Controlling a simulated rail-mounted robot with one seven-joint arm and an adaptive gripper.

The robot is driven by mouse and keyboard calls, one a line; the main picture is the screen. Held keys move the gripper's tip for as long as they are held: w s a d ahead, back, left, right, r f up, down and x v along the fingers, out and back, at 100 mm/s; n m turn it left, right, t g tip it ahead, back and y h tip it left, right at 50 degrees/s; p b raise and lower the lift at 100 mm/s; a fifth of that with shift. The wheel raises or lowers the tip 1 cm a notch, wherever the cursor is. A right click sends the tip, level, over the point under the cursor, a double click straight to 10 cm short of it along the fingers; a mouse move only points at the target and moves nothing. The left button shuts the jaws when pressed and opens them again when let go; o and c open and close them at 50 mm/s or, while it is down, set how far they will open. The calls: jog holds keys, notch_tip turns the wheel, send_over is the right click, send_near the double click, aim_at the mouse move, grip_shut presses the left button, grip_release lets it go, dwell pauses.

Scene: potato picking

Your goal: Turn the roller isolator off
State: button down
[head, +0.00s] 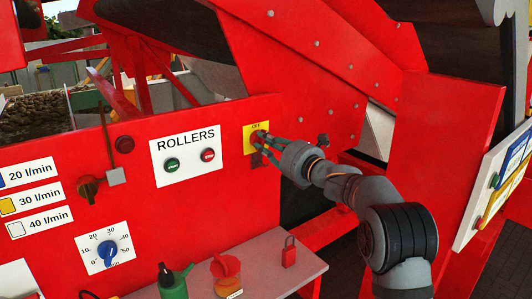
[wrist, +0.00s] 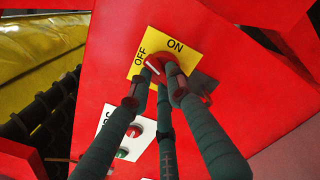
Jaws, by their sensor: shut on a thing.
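The roller isolator is a red rotary knob (wrist: 154,66) on a yellow plate (wrist: 141,54) marked OFF and ON. My gripper (head: 266,141) reaches in from the right and covers much of the knob. In the wrist view my gripper's fingers (wrist: 156,84) are shut around the knob. A pale mark shows on the knob, near the OFF side, but the fingers hide too much to tell its setting surely.
The ROLLERS sign (head: 186,136) with green and red buttons is just left of the plate. A dark rotary handle (head: 88,188) and a blue dial (head: 107,250) are farther left. A shelf below holds a green bottle (head: 173,283), a red-topped container (head: 226,270) and a red padlock (head: 289,253).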

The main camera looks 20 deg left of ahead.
jog(key=shift+a+f+n+b, duration=0.1)
jog(key=shift+f+n+b, duration=0.15)
jog(key=shift+n+b, duration=0.65)
jog(key=shift+f+n+b, duration=0.2)
jog(key=shift+n+b, duration=0.45)
jog(key=shift+n, duration=0.45)
jog(key=c, duration=1.6)
grip_release()
jog(key=shift+r, duration=0.2)
jog(key=v, duration=1.2)
jog(key=x, duration=1.2)
jog(key=shift+r, duration=0.1)
